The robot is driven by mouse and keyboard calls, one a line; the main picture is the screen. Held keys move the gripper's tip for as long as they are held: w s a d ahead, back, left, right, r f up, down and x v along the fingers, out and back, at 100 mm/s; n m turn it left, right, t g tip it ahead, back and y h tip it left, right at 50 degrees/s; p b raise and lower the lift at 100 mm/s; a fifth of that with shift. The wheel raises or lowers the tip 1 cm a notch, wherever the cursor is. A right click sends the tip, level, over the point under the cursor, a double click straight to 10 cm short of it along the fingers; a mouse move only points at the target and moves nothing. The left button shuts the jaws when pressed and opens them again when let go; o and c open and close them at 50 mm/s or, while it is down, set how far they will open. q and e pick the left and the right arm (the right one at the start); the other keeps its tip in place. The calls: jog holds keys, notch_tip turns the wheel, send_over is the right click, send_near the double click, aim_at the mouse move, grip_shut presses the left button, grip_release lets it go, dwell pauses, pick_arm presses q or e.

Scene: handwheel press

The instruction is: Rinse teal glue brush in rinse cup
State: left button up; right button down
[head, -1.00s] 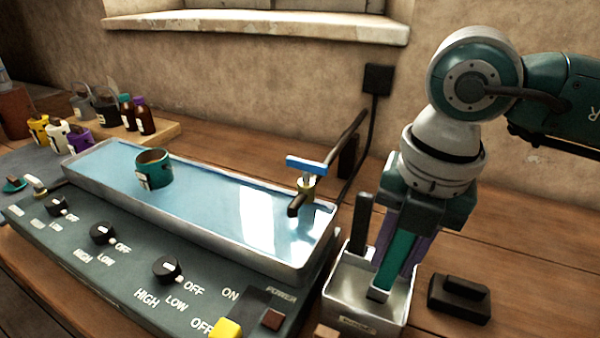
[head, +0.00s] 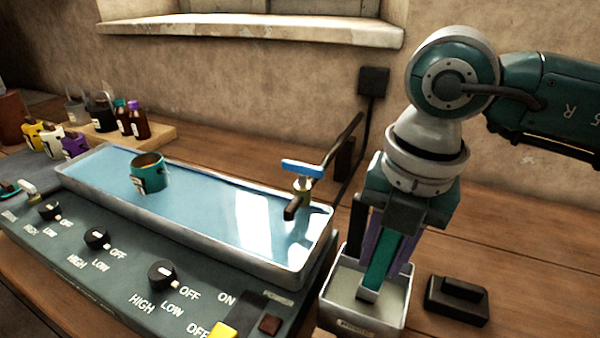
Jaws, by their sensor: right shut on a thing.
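My right gripper (head: 386,250) points down over a square, pale metal container (head: 362,327) at the lower right. It is shut on the teal glue brush (head: 383,262), which is tilted slightly, with its lower end inside the container. Purple parts show beside the teal brush, partly covered by the gripper. The container's label is too small to read, so I cannot tell for sure that it is the rinse cup. My left gripper is not in view.
A long water bath (head: 190,226) holds a teal pot (head: 148,181), with a blue-handled tap (head: 302,168) at its right end. A control panel (head: 125,265) runs along its front. A black block (head: 457,299) sits right of the container. Bottles (head: 138,122) stand back left.

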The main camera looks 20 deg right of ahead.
notch_tip(320, 180, up, 7)
jog(key=p, duration=0.6)
dwell(0.4)
dwell(0.4)
notch_tip(320, 180, up, 4)
jog(key=p, duration=0.4)
jog(key=shift+r, duration=0.1)
dwell(0.5)
